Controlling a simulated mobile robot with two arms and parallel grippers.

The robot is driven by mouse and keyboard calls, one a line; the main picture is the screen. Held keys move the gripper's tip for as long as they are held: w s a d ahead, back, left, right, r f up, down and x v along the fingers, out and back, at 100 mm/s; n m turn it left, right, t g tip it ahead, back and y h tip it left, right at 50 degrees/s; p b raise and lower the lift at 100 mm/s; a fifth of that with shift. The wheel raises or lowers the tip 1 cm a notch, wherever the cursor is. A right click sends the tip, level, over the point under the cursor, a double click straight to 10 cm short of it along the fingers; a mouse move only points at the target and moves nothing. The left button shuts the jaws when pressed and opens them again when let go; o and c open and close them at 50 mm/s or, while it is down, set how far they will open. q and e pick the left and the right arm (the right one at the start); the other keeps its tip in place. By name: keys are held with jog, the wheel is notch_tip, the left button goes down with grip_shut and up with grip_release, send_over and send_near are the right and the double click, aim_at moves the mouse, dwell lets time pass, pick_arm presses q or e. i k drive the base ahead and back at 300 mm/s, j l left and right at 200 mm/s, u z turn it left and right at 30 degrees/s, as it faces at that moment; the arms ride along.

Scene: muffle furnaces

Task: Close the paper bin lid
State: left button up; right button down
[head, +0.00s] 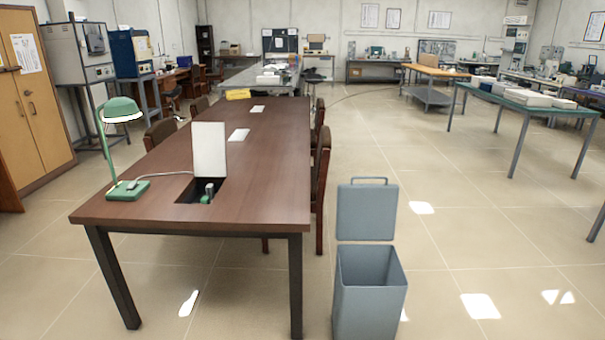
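The paper bin (369,305) is a tall grey-blue square bin on the floor, at the lower middle right of the head view. Its lid (366,212) stands upright at the bin's back edge, with a handle bar along its top, so the bin is open. The inside looks empty as far as I can see, but its bottom is hidden. Neither of my grippers is in view.
A long brown table (255,160) stands just left of the bin, with a green lamp (124,150) and an upright white panel (209,150) by an opening. Chairs (321,175) line its right side. The floor right of the bin is clear. A green-topped table (530,100) stands farther right.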

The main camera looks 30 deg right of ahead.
aim_at(365, 212)
jog(key=i+l+u, duration=0.1)
jog(key=l+u, duration=0.25)
jog(key=l, duration=0.25)
jog(key=l+u, duration=0.35)
jog(key=l, duration=0.2)
jog(key=k+l+u, duration=0.1)
jog(key=l+u, duration=0.3)
jog(key=l, duration=0.2)
